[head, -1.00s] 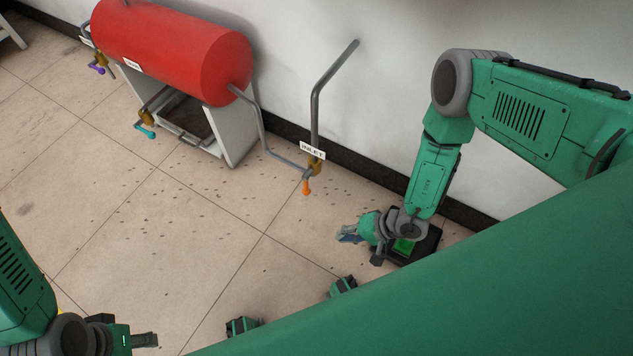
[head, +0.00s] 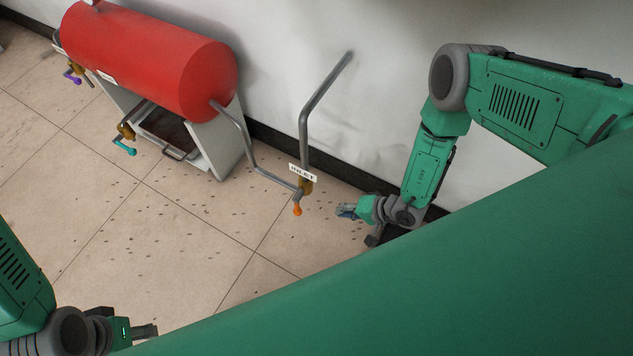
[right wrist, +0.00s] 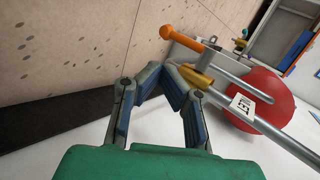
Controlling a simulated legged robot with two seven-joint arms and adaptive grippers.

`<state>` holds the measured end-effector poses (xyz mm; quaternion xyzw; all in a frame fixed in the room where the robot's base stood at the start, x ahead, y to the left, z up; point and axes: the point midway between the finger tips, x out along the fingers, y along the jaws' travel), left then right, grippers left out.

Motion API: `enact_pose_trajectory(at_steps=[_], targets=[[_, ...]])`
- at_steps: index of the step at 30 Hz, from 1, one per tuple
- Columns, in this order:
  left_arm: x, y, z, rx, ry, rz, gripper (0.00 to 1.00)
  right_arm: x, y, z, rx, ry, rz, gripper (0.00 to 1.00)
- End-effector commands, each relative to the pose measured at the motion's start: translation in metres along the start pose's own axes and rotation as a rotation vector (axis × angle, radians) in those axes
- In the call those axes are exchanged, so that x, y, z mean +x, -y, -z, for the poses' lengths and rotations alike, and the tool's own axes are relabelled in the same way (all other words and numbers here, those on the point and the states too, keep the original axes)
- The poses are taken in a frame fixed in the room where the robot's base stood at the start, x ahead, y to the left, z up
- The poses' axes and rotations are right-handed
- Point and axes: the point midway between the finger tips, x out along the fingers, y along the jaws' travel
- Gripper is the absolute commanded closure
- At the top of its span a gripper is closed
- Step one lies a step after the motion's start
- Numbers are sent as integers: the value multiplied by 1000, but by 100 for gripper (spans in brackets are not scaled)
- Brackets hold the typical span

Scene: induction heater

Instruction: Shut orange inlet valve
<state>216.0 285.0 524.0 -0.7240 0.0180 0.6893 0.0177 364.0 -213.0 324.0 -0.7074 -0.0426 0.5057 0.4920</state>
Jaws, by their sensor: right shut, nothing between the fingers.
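The orange inlet valve handle (head: 297,209) hangs below a brass valve body (head: 306,187) on a grey pipe, under a white INLET label (head: 303,173). My right gripper (head: 345,210) is to the right of the handle, with a visible gap. In the right wrist view the handle (right wrist: 181,37) lies beyond the fingertips, and the brass body (right wrist: 193,79) shows near the right finger. The right gripper's fingers (right wrist: 161,76) come together at the tips, shut and empty. My left gripper (head: 146,332) is at the lower left, far from the valve; its jaw opening is unclear.
A red tank (head: 150,55) on a white stand (head: 228,145) is at the upper left, joined to the inlet pipe (head: 248,150). A teal handle (head: 124,147) and a purple handle (head: 72,77) are further left. The wall is behind the pipe; open tiled floor lies in front.

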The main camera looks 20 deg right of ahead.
Motion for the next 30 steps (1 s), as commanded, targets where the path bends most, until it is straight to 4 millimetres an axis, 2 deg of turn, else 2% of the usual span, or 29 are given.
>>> enact_pose_trajectory(at_steps=[5, 15, 21, 30], targets=[[17, 0, -1, 1, 0, -1, 60, 29, -3, -1, 0, 2, 3, 100], [57, -1, -3, 1, 0, -1, 60, 102, -2, -2, -3, 0, 0, 100], [67, -1, -3, 1, 0, 0, 60, 120, 19, 0, 0, 1, 2, 100], [70, -1, -3, 1, -1, -1, 60, 126, 27, 0, 1, 0, -1, 100]])
